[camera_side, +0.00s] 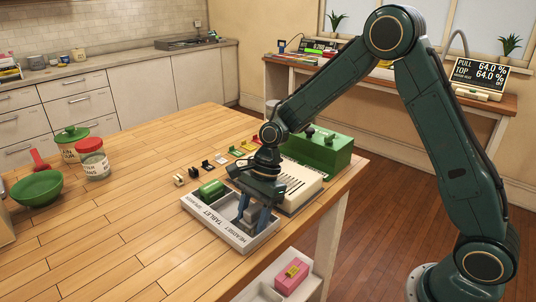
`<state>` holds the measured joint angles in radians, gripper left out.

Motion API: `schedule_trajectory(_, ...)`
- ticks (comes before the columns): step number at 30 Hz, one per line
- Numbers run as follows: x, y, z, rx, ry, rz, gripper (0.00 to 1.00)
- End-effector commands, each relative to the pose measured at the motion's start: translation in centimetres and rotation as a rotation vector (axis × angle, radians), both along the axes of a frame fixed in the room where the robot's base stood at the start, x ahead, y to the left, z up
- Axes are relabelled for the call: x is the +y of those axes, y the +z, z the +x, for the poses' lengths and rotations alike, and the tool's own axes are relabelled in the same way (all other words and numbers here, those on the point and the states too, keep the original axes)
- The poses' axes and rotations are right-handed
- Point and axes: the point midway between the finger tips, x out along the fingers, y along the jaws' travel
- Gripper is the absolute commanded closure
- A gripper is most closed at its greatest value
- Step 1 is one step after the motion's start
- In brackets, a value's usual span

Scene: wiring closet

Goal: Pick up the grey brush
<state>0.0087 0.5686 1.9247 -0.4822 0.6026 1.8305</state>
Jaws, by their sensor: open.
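My gripper (251,222) points down over the right part of a pale tray (207,222) on the wooden table. Its two bluish fingers are apart and reach down inside the tray walls. A small grey block-like thing (251,214) shows between the fingers; it may be the grey brush, but its shape is too small and partly covered to be sure. I cannot tell whether the fingers touch it.
A cream box with slots (297,182) and a green box (322,152) stand close behind my gripper. Jars (92,160) and a green bowl (38,188) stand left. The front-left tabletop is clear.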

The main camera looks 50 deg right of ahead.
Motion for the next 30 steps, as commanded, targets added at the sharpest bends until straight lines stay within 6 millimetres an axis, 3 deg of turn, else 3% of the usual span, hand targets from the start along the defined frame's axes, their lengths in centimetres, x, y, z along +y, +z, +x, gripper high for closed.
schedule_trajectory(15,0.07,-0.12,0.01,-0.001,0.001,0.0,0.53)
schedule_trajectory(21,0.07,-0.11,0.01,-0.001,0.001,0.0,0.87)
schedule_trajectory(30,0.07,0.02,0.03,-0.001,0.001,0.0,0.87)
